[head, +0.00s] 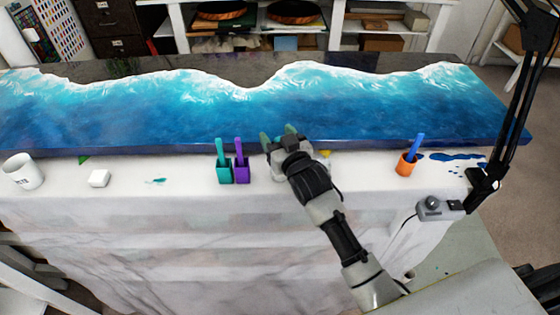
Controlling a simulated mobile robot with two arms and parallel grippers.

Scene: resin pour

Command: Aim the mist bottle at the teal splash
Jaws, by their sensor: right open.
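The teal splash (155,181) is a small smear on the white-covered bench edge, left of the teal and purple cups. My right gripper (278,136) is open at the slab's front edge, just right of the purple cup. Its fingers point away from me, and its wrist hides what lies directly below. I cannot make out the mist bottle; part of something pale shows beside the gripper, too covered to name. My left gripper is not in view.
A teal cup (224,173) and purple cup (242,173) hold upright sticks. An orange cup (407,165) stands near a blue spill (457,157). A white mug (22,172) and white block (99,178) are left. The blue wave slab (230,118) lies behind; a black lamp arm (508,115) stands right.

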